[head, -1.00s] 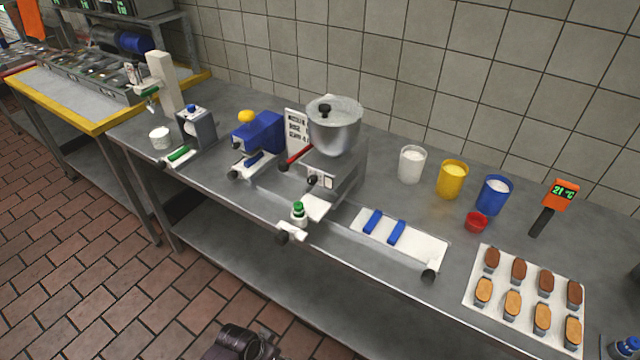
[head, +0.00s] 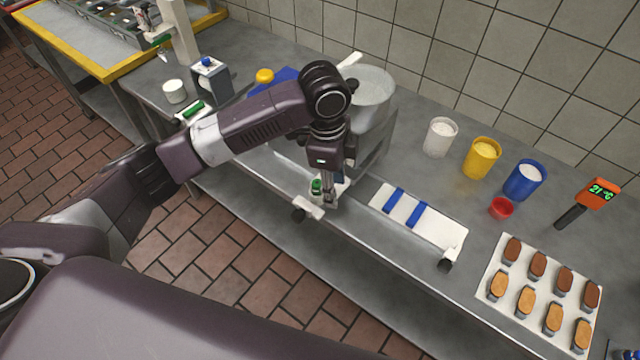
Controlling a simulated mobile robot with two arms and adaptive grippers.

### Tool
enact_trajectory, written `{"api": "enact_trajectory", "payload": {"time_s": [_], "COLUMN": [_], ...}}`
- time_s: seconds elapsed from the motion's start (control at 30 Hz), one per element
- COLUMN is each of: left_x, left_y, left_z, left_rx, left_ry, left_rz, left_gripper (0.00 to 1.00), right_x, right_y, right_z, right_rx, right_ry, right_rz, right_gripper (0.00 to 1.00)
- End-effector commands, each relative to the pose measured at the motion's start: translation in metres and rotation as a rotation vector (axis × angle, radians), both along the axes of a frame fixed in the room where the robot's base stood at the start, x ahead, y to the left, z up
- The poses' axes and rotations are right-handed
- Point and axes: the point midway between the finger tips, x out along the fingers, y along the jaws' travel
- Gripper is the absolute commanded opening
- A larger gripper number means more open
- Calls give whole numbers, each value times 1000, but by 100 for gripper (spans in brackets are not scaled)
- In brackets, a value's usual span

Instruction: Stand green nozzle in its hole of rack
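A small piece with a green top and pale body (head: 317,187), which looks like the green nozzle, stands upright at the bench's front edge before the hopper machine. My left gripper (head: 331,194) points down just right of it, very close. Whether the fingers touch it, and whether they are open, I cannot tell. A white post (head: 180,32) at the far left carries an arm with a green-marked, downward-pointing tip (head: 164,50). I cannot tell for sure which thing is the rack or where its hole is. My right gripper is not in view.
My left arm partly hides the metal hopper (head: 372,95) and blue machine (head: 287,76). A white board (head: 445,228) with two blue bars lies right. White (head: 440,137), yellow (head: 482,158) and blue (head: 523,180) cups, a red cup (head: 501,208) and a pastry tray (head: 510,306) stand further right.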

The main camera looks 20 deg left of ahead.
Motion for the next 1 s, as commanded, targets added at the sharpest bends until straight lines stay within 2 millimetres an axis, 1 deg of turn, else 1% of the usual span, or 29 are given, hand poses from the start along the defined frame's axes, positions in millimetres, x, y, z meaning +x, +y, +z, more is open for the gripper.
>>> {"api": "enact_trajectory", "payload": {"time_s": [0.03, 0.13, 0.23, 0.33, 0.57, 0.67, 0.8, 0.9, 1.0], "left_x": [8, 14, 17, 17, 17, 16, 16, 17, 17], "left_y": [12, 26, 36, 39, 41, 44, 52, 50, 50], "left_z": [14, 30, 41, 42, 21, 11, -10, -24, -32], "left_rx": [33, 70, 93, 100, 101, 102, 103, 100, 101], "left_ry": [1, 14, 24, 32, 34, 34, 35, 32, 29], "left_rz": [-20, -54, -72, -80, -79, -78, -77, -80, -81], "left_gripper": [39, 39, 39, 39, 39, 39, 39, 39, 39], "right_x": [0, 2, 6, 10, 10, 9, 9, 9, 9], "right_y": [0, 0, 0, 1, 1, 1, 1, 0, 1], "right_z": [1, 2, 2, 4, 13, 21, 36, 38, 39], "right_rx": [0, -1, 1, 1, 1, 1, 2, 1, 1], "right_ry": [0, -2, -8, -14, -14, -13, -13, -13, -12], "right_rz": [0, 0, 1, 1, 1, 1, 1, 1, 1], "right_gripper": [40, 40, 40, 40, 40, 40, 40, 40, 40]}}
